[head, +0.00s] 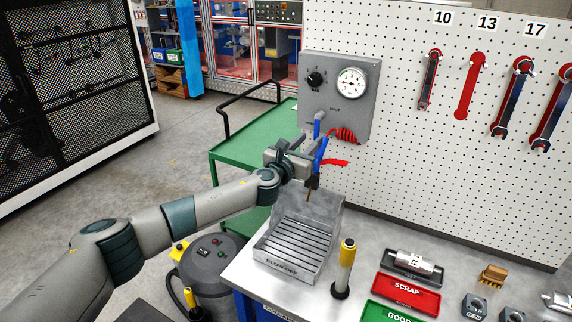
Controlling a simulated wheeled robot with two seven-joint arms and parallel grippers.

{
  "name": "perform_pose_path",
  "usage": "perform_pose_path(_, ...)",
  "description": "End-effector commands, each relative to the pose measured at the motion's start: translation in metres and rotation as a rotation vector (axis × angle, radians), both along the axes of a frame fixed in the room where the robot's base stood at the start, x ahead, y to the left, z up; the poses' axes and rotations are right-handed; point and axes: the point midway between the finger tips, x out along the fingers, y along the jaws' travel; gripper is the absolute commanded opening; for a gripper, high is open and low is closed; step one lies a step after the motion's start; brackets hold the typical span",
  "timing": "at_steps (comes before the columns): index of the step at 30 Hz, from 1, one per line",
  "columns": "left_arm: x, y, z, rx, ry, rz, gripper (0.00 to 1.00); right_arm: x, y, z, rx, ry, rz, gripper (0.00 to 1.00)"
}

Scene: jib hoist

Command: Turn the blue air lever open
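The grey air panel (338,95) with a black knob and a round gauge is on the pegboard. The blue air lever (317,127) shows below it, pointing down beside a coiled red hose (344,135). My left gripper (311,154) is at the lower end of the lever, its fingers partly overlapping the blue parts. Whether the fingers are open, or touch the lever, I cannot tell. A blue and dark blow gun (313,183) with a brass tip hangs just below the gripper, partly hidden by it. My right gripper is out of view.
A metal blow-off tray (332,228) stands on the bench below the gripper. A yellow-handled tool (346,262) stands upright nearby. A red SCRAP tray (406,293) and a labelled cylinder (412,262) lie to the right. A green cart (246,142) is behind my arm.

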Motion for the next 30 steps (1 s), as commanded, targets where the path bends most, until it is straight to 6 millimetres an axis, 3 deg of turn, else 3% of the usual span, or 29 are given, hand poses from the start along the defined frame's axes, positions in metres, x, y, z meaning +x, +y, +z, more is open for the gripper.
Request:
perform_pose_path(22, -0.086, 0.059, -0.003, 0.002, 0.000, 0.000, 0.31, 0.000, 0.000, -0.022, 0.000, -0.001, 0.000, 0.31)
perform_pose_path(30, -0.107, 0.073, -0.002, 0.003, 0.001, 0.001, 0.31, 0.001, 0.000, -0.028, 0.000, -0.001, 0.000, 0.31)
